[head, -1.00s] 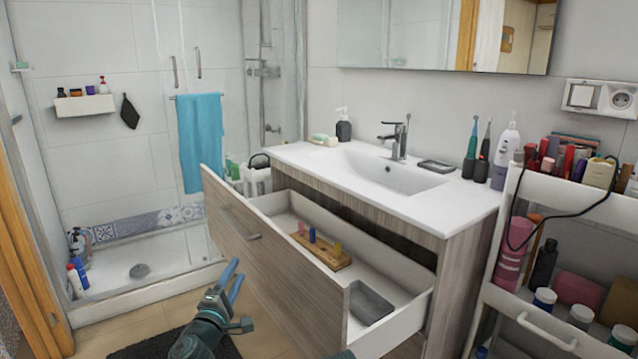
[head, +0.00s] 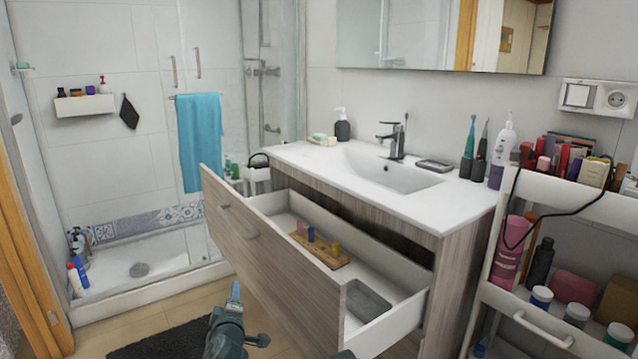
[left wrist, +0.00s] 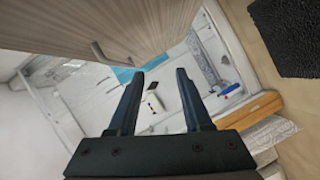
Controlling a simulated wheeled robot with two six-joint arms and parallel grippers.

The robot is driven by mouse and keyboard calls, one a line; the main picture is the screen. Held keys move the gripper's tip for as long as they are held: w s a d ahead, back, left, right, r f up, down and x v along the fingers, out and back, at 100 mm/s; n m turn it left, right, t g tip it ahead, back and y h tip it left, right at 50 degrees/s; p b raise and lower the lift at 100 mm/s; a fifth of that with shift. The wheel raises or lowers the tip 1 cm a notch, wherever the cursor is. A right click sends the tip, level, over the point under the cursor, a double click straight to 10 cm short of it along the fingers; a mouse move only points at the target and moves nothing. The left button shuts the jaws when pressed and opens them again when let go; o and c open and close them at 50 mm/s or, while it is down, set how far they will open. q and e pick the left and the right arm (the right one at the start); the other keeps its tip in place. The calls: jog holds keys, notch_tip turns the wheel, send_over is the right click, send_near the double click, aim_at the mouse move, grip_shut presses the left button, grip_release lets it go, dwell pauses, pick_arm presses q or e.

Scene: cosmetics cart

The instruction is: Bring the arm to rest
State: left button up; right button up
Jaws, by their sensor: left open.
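My left gripper (head: 236,290) is in front of the pulled-out drawer (head: 255,255), low in the head view. In the left wrist view its two fingers (left wrist: 158,85) stand apart with nothing between them. The drawer's wood front and handle show at the upper left of that view. My right gripper cannot be made out; only a small dark piece of my own body shows at the bottom edge of the head view.
The open drawer holds a wooden block with colored pegs (head: 318,250) and a grey tray (head: 367,300). A white cart (head: 545,330) with bottles stands at the right. A dark mat (head: 180,335) lies on the floor. The shower (head: 140,270) is at the left.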

pick_arm(q)
jog(key=s+d+f+m+g, duration=0.3)
jog(key=s+f+m+g, duration=0.15)
jog(key=f, duration=0.25)
jog(key=s+d+f+m+g, duration=0.4)
jog(key=s+f, duration=0.1)
jog(key=f, duration=0.1)
jog(key=s+d+f+m+g+h, duration=0.1)
jog(key=s+d+f+m+g, duration=0.3)
jog(key=s, duration=0.3)
jog(key=s+d+f+m+g+h, duration=0.1)
jog(key=s+d+m+g, duration=0.2)
jog(key=s+d+m, duration=0.35)
notch_tip(320, 180, up, 33)
jog(key=s+a+p, duration=0.1)
jog(key=p, duration=3.1)
jog(key=shift+s+a+f+p, duration=0.15)
jog(key=shift+s+a+p, duration=0.1)
jog(key=shift+a+p, duration=0.15)
